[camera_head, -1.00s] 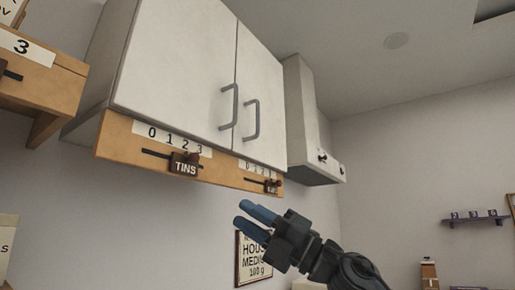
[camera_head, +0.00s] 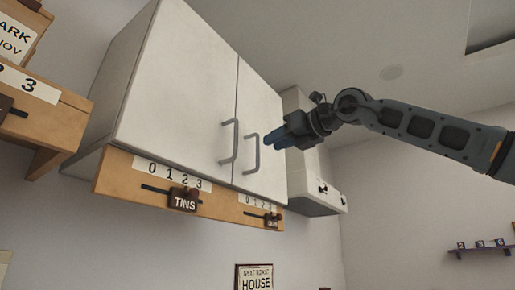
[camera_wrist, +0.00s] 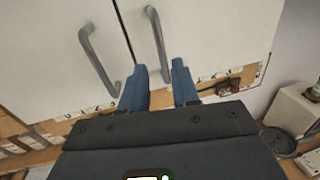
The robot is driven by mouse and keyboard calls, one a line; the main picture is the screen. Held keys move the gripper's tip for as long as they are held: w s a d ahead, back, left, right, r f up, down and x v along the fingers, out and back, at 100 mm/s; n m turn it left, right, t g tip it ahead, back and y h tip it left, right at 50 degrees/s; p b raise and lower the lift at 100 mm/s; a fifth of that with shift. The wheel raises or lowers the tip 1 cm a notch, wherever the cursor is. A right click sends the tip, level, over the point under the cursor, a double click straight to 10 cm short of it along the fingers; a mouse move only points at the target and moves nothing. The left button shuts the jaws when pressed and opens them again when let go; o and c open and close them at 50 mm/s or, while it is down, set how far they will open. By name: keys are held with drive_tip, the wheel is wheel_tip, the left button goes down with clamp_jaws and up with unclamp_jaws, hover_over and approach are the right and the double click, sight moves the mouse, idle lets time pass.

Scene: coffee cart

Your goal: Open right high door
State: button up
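The right high door (camera_head: 262,112) of the white wall cabinet is shut, with a grey bar handle (camera_head: 251,154) near its left edge. The left door (camera_head: 180,85) is shut too, with its own handle (camera_head: 230,140). My gripper (camera_head: 270,142) is raised just right of the right handle in the head view. In the wrist view my gripper (camera_wrist: 160,86) has its two blue fingers apart with nothing between them. The right handle (camera_wrist: 157,45) lies ahead of the gap, and the left handle (camera_wrist: 98,60) is to the left.
A wooden rail with a TINS slider (camera_head: 184,199) and a second slider (camera_head: 272,219) runs under the cabinet. A white hood (camera_head: 318,190) stands to the right. A wooden shelf (camera_head: 45,125) is at the left. A sign (camera_head: 254,277) hangs below.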

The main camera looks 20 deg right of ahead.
drive_tip(key=p, duration=0.3)
hover_over(258, 165)
drive_tip(key=shift+w+d+r, duration=0.1)
drive_tip(key=shift+w+r, duration=0.15)
drive_tip(key=shift+w, duration=0.05)
clamp_jaws()
idle(0.4)
